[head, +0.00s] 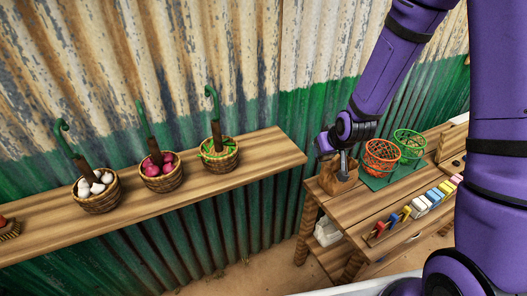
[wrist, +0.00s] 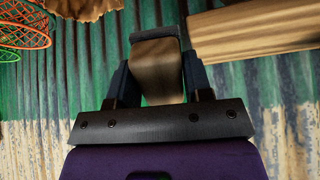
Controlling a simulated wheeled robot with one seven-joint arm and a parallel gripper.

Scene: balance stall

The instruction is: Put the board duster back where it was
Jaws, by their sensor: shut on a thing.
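My gripper (wrist: 157,70) is shut on the board duster (wrist: 157,78), a wood-brown block with a dark grey edge, between its two fingers in the wrist view. In the head view my gripper (head: 328,143) is small, in front of the green wall, in the gap between the long wall shelf (head: 235,178) and the wooden table (head: 365,215). The duster is hard to make out there. A brown sack-like thing (head: 337,178) stands on the table's left end, just below my gripper; whether they touch is unclear.
The shelf carries three wicker baskets, with white (head: 97,199), dark red (head: 161,178) and green (head: 219,155) contents. A reddish brush-like thing (head: 8,229) is at far left. The shelf's right end is bare. Orange (head: 381,157) and green (head: 409,145) wire baskets and several coloured blocks (head: 421,204) occupy the table.

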